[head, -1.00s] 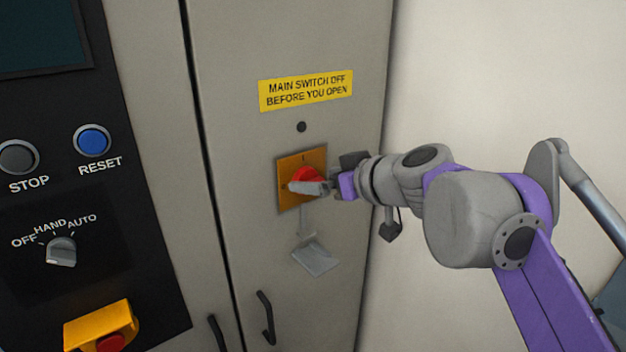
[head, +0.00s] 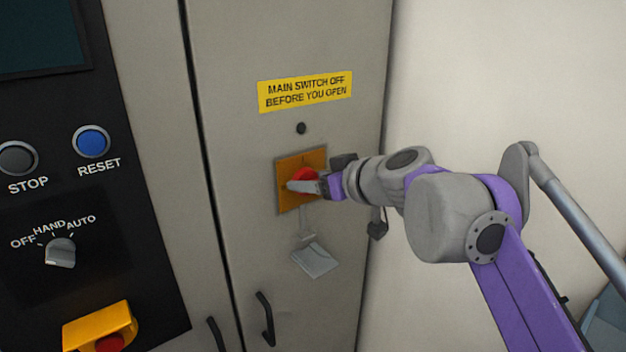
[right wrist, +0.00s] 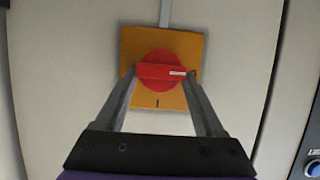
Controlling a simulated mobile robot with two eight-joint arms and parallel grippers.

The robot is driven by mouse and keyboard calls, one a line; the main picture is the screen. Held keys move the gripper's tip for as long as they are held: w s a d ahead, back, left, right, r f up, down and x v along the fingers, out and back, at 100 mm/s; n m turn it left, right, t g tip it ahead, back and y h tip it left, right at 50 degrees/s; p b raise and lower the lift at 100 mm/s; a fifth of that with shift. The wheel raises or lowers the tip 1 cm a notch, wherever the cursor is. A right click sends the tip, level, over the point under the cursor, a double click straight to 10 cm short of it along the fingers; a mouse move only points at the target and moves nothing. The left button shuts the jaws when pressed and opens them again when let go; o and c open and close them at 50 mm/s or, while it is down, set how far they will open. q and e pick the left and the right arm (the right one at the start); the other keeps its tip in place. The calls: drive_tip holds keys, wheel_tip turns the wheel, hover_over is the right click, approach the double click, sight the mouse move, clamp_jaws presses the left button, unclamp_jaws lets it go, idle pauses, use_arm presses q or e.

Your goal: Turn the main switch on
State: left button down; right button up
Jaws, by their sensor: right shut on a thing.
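The main switch is a red rotary knob (head: 305,174) on a square orange plate (head: 288,160) on the grey cabinet door. In the right wrist view the red knob (right wrist: 158,55) has a bar handle (right wrist: 157,71) lying crosswise, with a small white mark near its right end. A dark "I" mark shows on the orange plate (right wrist: 135,42) in that view. My right gripper (head: 304,186) is at the knob, with one finger at each end of the bar, shut on it. It also shows in the right wrist view (right wrist: 162,74). My left gripper is out of view.
A grey tag (head: 315,260) hangs below the switch plate, above a black door handle (head: 265,318). A yellow warning label (head: 305,91) is above. A black control panel (head: 120,230) with buttons and a selector is at left. A pale wall is at right.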

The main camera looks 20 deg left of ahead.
drive_tip(key=shift+w+d+r+m+g+y+p, duration=0.15)
drive_tip(key=shift+m+g+y+p, duration=0.25)
drive_tip(key=shift+m+p, duration=0.6)
drive_tip(key=shift+w+d+m+g+p, duration=0.1)
drive_tip(key=shift+m+g+p, duration=0.25)
drive_tip(key=shift+p, duration=0.55)
drive_tip(key=m, duration=0.1)
drive_tip(key=m+g+y+p, duration=0.1)
drive_tip(key=m+y+p, duration=0.1)
drive_tip(key=shift+w+d+f, duration=0.1)
drive_tip(key=shift+w+f, duration=0.1)
drive_tip(key=shift+f, duration=0.05)
drive_tip(key=shift+f+m+g+y, duration=0.1)
drive_tip(key=shift+m+g+y, duration=0.3)
drive_tip(key=shift+m, duration=0.45)
drive_tip(key=shift+w+d+f+m+y, duration=0.15)
drive_tip(key=shift+m+y, duration=0.35)
drive_tip(key=shift+m, duration=0.5)
drive_tip(key=shift+f+m+y, duration=0.2)
drive_tip(key=shift+m+y, duration=0.3)
drive_tip(key=shift+m, duration=0.45)
drive_tip(key=shift+f+m+y, duration=0.15)
drive_tip(key=shift+m+y, duration=0.35)
drive_tip(key=shift+m, duration=0.45)
